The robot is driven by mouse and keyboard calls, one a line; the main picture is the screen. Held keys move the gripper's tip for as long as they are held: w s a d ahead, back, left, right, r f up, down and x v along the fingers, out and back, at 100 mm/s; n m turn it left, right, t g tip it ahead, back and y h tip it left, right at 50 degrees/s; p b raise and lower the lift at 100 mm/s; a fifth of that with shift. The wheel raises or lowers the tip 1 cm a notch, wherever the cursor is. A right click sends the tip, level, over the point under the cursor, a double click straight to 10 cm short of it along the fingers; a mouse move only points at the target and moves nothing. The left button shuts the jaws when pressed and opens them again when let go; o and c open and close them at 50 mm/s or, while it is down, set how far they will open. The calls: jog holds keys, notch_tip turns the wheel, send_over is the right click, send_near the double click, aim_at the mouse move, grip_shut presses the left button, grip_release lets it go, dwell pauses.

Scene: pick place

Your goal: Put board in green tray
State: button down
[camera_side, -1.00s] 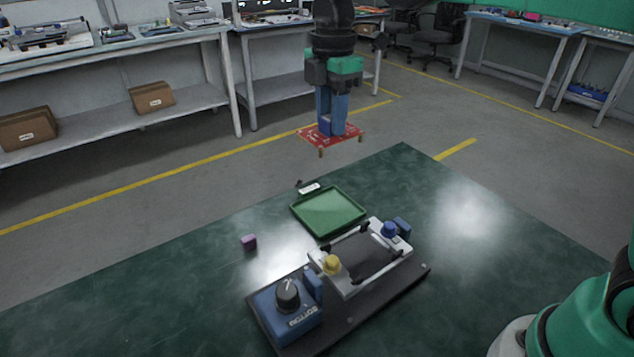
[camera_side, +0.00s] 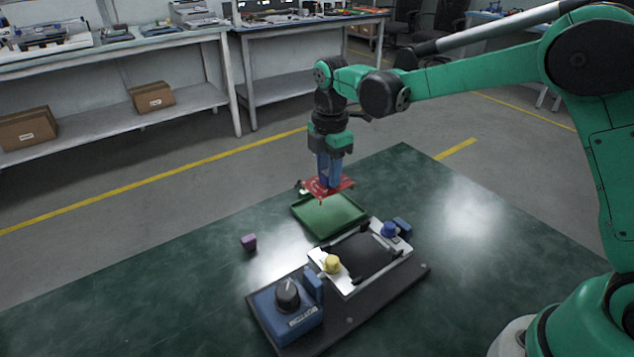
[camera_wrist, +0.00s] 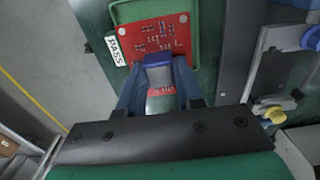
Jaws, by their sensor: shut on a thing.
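The red board (camera_side: 318,188) is held by my gripper (camera_side: 327,180) just above the far side of the green tray (camera_side: 345,212) in the side view. My gripper points down and is shut on a blue part of the board. In the wrist view the board (camera_wrist: 150,38) shows beyond the fingers (camera_wrist: 158,88), with the blue part (camera_wrist: 158,61) between them. The tray rim (camera_wrist: 150,8) shows behind the board there. A white PASS label (camera_wrist: 115,50) lies at the tray's edge.
A dark fixture base with a blue knob box (camera_side: 288,312), a yellow knob (camera_side: 332,263) and a blue knob (camera_side: 389,229) stands in front of the tray. A small purple block (camera_side: 249,242) lies left on the green table. The table's right side is clear.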

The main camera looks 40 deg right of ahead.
jog(key=shift+f, duration=2.55)
jog(key=c, duration=0.6)
grip_release()
jog(key=shift+f, duration=0.1)
